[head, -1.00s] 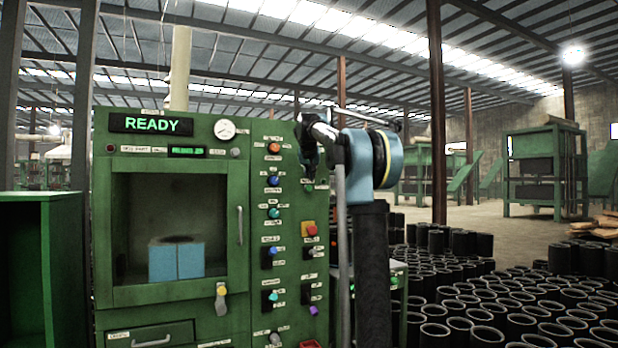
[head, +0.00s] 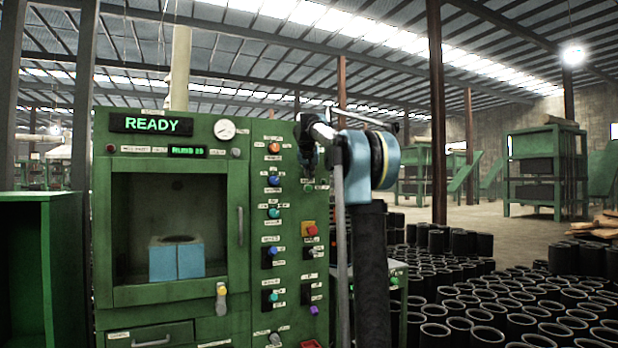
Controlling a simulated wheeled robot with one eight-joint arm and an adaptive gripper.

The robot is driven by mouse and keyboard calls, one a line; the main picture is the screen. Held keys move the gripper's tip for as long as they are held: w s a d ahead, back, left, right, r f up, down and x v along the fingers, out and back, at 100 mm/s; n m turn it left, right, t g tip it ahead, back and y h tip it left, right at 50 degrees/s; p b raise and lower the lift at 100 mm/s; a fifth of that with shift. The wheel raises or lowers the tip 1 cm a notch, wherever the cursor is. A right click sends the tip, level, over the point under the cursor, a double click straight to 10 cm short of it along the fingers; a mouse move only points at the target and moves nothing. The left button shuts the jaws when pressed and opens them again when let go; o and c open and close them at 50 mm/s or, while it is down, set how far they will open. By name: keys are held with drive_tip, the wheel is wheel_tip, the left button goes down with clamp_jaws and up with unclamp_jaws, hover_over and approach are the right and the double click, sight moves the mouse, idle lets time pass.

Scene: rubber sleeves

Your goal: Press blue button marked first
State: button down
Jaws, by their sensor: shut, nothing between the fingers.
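The green machine's control panel (head: 288,215) carries a column of coloured buttons with small labels too small to read. One blue button (head: 274,181) sits in the upper part of the column. Another blue button (head: 273,250) sits lower down. I cannot tell from the labels which one is marked first. My gripper (head: 309,168) is dark and shut, in front of the panel's upper right, to the right of and slightly above the upper blue button. It appears apart from that button. My arm hides part of the panel's right edge.
The machine's display (head: 151,124) reads READY. A windowed chamber (head: 174,225) holds a light blue block (head: 177,260). A yellow-handled lever (head: 221,300) is below the window. Many black sleeves (head: 480,318) stand on the floor at right. A green cabinet (head: 40,260) stands at left.

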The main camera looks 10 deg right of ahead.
idle(0.7)
drive_tip(key=shift+s+d, duration=0.2)
drive_tip(key=shift+s, duration=0.45)
drive_tip(key=s, duration=0.1)
drive_tip(key=s+d, duration=0.1)
drive_tip(key=s, duration=0.2)
drive_tip(key=shift+s+d, duration=0.3)
drive_tip(key=shift+s, duration=0.05)
idle(0.6)
